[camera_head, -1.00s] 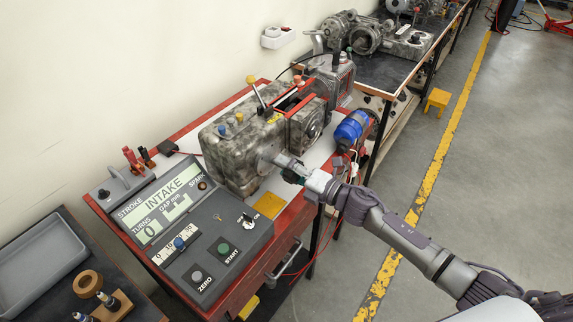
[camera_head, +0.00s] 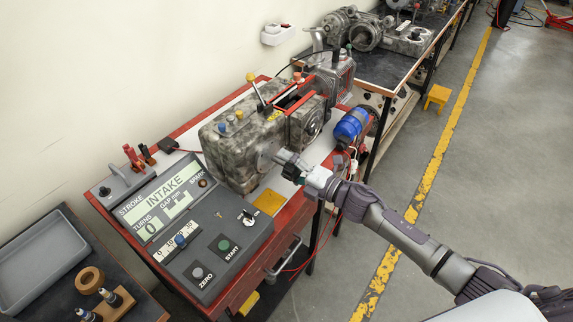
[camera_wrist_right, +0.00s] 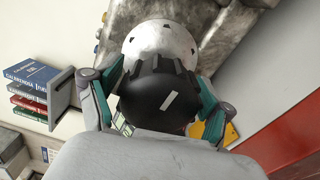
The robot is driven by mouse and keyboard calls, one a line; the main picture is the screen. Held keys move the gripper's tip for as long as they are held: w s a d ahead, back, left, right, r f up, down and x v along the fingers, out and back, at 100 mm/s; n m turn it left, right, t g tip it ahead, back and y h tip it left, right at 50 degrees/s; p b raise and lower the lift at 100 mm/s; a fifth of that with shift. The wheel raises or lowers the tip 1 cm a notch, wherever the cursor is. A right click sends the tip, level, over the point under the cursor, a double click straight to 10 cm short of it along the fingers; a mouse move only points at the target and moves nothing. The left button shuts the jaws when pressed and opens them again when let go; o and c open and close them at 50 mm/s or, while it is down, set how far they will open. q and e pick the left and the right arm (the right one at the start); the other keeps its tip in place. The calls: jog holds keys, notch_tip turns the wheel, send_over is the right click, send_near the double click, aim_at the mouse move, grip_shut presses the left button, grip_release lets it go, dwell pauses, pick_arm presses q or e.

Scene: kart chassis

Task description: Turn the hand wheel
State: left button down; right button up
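The hand wheel is a silver disc (camera_wrist_right: 160,45) with a rounded black knob (camera_wrist_right: 155,98) bearing a white mark, seen in the right wrist view. In the head view the grey disc (camera_head: 266,155) shows at the front of the mottled grey machine (camera_head: 235,145), partly behind my gripper. My right gripper (camera_head: 283,158) is close in front of it. In the wrist view its teal-padded fingers (camera_wrist_right: 160,90) stand spread on either side of the black knob; firm contact does not show. My left gripper is out of view.
The control panel (camera_head: 190,225) reads INTAKE, with TURNS at 0. A blue motor (camera_head: 352,126) stands right of the machine. A grey tray (camera_head: 40,258) lies at the lower left. A yellow stool (camera_head: 437,97) stands on the open floor at right.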

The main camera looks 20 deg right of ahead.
dwell(0.3)
jog(key=v, duration=1.2)
jog(key=shift+f, duration=0.1)
jog(key=d+f+m+h, duration=0.3)
jog(key=f+m, duration=0.1)
jog(key=f, duration=0.4)
jog(key=d+f+m+h, duration=0.3)
jog(key=f+m, duration=0.2)
jog(key=f, duration=0.2)
jog(key=s+d+f+m+g+h, duration=0.1)
jog(key=s+f+m+g+h, duration=0.1)
jog(key=s+f+m, duration=0.45)
jog(key=s+d+f+m+g+h, duration=0.1)
jog(key=s+d+f+h, duration=0.15)
jog(key=f, duration=0.75)
jog(key=s+a+f+m+g, duration=0.3)
jog(key=s+f+m+g, duration=0.2)
jog(key=s+f, duration=0.9)
jog(key=s+a+f+m+g, duration=0.2)
jog(key=s+a, duration=0.1)
jog(key=s, duration=0.7)
jog(key=s+a+f+m+g, duration=0.2)
jog(key=s+a+f+g, duration=0.1)
jog(key=s, duration=0.6)
jog(key=shift+s+a+f, duration=0.3)
jog(key=shift+s+a, duration=0.1)
